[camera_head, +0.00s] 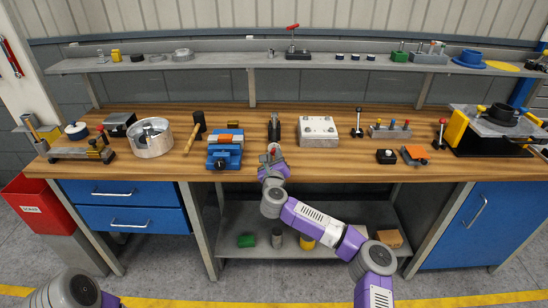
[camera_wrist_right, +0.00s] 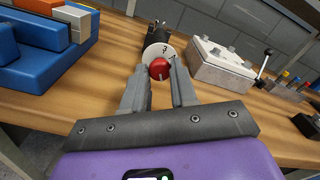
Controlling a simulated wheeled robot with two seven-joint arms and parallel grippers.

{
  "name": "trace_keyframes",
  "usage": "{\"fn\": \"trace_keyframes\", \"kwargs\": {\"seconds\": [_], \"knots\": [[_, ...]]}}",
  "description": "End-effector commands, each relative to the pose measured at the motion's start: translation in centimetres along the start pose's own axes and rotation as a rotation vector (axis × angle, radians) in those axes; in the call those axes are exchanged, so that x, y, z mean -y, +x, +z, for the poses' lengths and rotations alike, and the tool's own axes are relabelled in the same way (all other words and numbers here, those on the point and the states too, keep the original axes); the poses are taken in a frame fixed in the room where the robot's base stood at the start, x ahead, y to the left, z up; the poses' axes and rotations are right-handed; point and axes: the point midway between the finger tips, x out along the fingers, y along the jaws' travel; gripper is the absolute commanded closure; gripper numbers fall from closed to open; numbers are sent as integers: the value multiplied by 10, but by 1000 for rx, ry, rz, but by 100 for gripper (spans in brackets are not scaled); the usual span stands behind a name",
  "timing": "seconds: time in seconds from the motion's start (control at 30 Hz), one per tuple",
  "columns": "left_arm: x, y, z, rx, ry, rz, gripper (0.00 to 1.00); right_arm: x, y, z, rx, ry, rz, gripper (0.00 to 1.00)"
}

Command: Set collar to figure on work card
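A dark device (camera_head: 274,122) lies near the middle of the wooden workbench, and its dark body also shows in the right wrist view (camera_wrist_right: 157,38). On its near end is a white round face (camera_wrist_right: 156,51) with a dark mark like a figure, too small to read surely. A red ball knob (camera_wrist_right: 159,69) sits in front of that face. My right gripper (camera_head: 271,152) reaches the device from the front. In the right wrist view its fingers (camera_wrist_right: 160,72) stand apart, one each side of the knob; whether they press on it is unclear. My left gripper is out of view. I cannot make out a work card.
A blue vise-like block (camera_head: 225,155) stands close left of the right gripper, and a pale bolted plate (camera_head: 318,130) stands right of the device. A mallet (camera_head: 195,132) and metal bowl (camera_head: 152,139) lie farther left. The bench front between block and black button box (camera_head: 386,156) is mostly clear.

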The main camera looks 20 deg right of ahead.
Motion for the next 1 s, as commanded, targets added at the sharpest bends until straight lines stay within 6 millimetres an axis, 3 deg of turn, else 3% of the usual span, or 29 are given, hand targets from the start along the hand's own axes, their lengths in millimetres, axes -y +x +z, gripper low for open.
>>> {"fn": "trace_keyframes", "kwargs": {"seconds": [0.03, 0.1, 0.47, 1.0], "knots": [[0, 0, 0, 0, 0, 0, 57, 0, 0, 0, 0, 0, 0, 91], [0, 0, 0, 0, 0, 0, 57, 0, 0, 0, 0, 0, 0, 100], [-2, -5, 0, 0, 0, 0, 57, 1, 0, 2, 2, -57, -2, 100], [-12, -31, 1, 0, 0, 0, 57, 2, 0, 5, 5, -495, -2, 100]]}}
